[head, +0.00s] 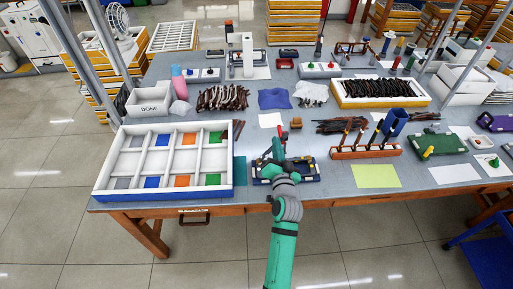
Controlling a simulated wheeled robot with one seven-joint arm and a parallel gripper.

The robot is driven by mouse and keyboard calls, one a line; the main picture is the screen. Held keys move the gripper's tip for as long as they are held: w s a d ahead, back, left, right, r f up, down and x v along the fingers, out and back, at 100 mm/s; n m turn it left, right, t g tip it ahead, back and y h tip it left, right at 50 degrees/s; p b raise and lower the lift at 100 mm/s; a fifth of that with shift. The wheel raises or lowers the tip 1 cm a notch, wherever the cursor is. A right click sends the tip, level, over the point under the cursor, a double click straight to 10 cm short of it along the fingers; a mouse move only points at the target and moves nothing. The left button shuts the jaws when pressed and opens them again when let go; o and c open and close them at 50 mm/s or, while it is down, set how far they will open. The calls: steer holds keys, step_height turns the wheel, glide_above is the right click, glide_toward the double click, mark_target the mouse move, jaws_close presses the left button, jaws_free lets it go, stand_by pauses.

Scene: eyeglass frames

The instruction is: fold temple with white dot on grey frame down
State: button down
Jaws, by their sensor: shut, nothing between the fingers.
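My gripper (275,163) is over a dark fixture (308,174) near the front edge of the table. It is shut with nothing in it. My arm covers the middle of the fixture. The grey frame and the white dot on its temple cannot be made out at this size. Small light and yellow parts show on the fixture. I cannot tell whether the gripper touches anything there.
A white sorting tray (228,170) with coloured compartments stands left of the fixture. A wooden tool rack (365,153) and a yellow-green sheet (376,177) are to the right. A blue cloth (274,99) and piles of dark frames (222,98) lie behind.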

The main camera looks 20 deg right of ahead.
steer(key=shift+s+d+f+m, duration=0.2)
steer(key=shift+d+f+m, duration=0.35)
steer(key=shift+d+m, duration=0.3)
steer(key=shift+s, duration=0.1)
steer(key=shift+s+d+f+m, duration=0.2)
steer(key=shift+d+f+m, duration=0.45)
steer(key=shift+d+m, duration=0.3)
